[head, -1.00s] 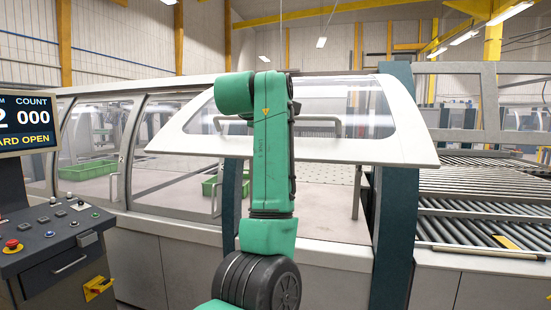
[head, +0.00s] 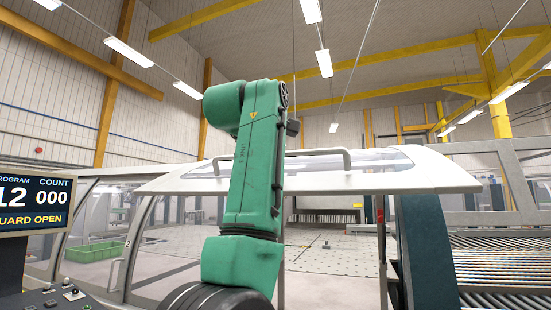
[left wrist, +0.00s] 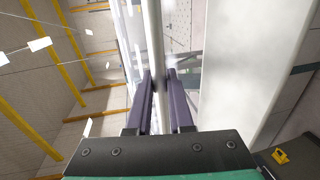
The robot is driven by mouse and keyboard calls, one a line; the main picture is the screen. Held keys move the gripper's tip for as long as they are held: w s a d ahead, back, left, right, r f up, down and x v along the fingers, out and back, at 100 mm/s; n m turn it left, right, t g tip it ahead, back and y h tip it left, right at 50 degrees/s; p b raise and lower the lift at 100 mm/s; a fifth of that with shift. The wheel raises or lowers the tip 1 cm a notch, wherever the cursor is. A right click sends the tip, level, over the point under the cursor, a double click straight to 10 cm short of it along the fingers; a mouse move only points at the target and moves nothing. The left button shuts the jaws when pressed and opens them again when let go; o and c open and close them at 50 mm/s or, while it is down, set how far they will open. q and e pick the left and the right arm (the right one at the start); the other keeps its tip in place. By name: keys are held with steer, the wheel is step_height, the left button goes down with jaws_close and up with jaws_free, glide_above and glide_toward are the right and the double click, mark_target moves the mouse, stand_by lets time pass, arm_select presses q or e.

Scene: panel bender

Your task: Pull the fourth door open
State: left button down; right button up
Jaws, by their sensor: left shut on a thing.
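The door is a white-framed hood with clear glazing (head: 420,178), tilted up over the machine bed in the head view, with an open gap beneath its lower edge. Its grey bar handle (head: 320,151) runs along the top face, partly hidden behind my green arm. In the left wrist view, the handle (left wrist: 155,30) runs between the purple fingers of my left gripper (left wrist: 160,83), which is shut on it. The head view hides this gripper behind my arm. My right gripper is not in view.
A control console screen (head: 35,207) at the left reads "GUARD OPEN". Other glazed doors (head: 120,240) stand left of the raised one. A dark blue-grey post (head: 428,250) and a roller conveyor (head: 500,265) are at the right. A green crate (head: 95,251) lies behind the glass.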

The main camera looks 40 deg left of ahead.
arm_select(q)
steer(key=c, duration=0.8)
jaws_free()
